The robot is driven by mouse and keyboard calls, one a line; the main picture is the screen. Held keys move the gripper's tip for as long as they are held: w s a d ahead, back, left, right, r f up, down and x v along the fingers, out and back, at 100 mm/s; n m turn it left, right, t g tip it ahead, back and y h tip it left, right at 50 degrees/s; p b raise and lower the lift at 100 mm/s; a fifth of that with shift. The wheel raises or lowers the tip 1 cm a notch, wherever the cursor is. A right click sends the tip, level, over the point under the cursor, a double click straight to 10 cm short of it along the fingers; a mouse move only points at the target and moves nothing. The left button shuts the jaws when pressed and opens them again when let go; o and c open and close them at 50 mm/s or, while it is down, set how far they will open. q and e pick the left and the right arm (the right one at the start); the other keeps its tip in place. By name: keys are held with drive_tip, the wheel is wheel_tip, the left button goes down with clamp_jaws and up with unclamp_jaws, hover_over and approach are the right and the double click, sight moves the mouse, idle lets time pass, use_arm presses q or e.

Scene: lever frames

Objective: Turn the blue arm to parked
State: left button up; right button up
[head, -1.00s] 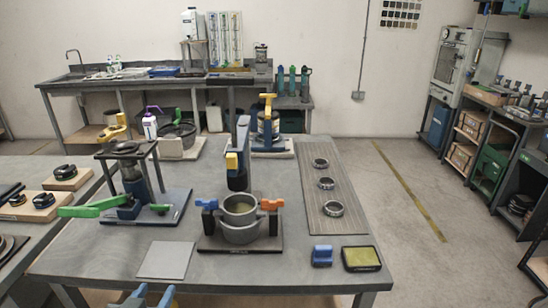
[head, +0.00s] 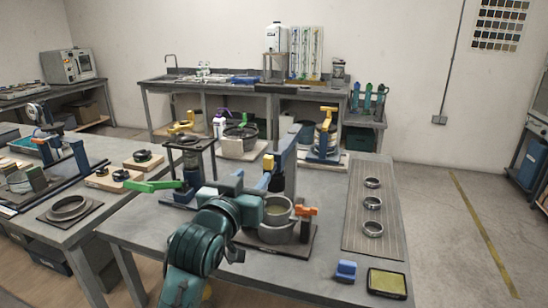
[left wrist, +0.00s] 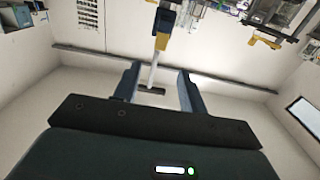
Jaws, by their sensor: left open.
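The pot's left side is partly hidden by my arm. My right gripper is not in view.
The grey pot (head: 277,232) with an orange handle (head: 306,211) stands close to the post. A green lever (head: 153,186) is to the left, a yellow-levered device (head: 325,135) behind. A mat with rings (head: 354,225) lies right. A blue block (head: 346,270) sits at the front.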

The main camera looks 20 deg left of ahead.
sight(267, 159)
use_arm(q)
drive_tip(key=w, duration=0.3)
drive_tip(key=w+p, duration=0.1)
drive_tip(key=w, duration=0.7)
drive_tip(key=shift+w+d, duration=0.1)
drive_tip(key=shift+d, duration=0.15)
clamp_jaws()
